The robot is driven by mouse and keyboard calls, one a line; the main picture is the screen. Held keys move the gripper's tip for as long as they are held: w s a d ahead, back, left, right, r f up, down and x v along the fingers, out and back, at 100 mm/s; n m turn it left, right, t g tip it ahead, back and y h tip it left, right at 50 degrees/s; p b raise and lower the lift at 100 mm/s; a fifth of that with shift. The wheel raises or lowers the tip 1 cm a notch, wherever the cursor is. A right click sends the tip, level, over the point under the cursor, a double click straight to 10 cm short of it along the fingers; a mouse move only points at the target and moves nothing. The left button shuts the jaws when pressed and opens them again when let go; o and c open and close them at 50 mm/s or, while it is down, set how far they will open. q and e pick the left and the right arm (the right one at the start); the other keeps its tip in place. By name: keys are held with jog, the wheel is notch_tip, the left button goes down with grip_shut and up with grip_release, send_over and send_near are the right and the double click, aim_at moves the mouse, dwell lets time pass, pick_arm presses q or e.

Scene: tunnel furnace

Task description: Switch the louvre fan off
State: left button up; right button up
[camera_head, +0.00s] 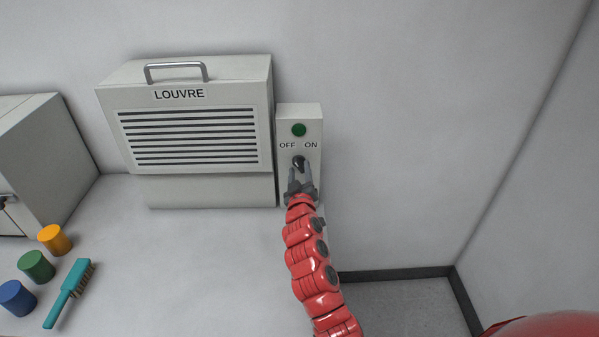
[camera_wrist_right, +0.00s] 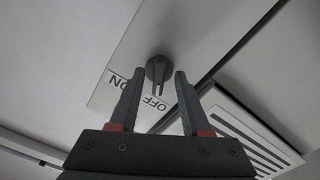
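The louvre fan (camera_head: 190,137) is a pale grey box with dark slats and a top handle, against the wall. Its switch panel (camera_head: 313,116) stands at its right, with a green lamp (camera_head: 299,130), OFF and ON labels and a dark rotary knob (camera_head: 299,162). In the right wrist view the knob (camera_wrist_right: 157,68) shows between and just beyond the open fingertips (camera_wrist_right: 157,80); contact is unclear. My left gripper is out of view.
An orange cylinder (camera_head: 54,239), a green one (camera_head: 36,266), a blue one (camera_head: 16,298) and a teal brush (camera_head: 67,293) lie on the pale worktop at the left. A grey cabinet (camera_head: 40,150) stands at the far left. Bare wall is right of the panel.

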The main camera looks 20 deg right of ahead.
jog(key=b+v, duration=0.4)
jog(key=v, duration=1.3)
jog(key=shift+s+b, duration=0.25)
jog(key=shift+b, duration=0.05)
jog(key=shift+r, duration=0.15)
jog(key=shift+a, duration=0.1)
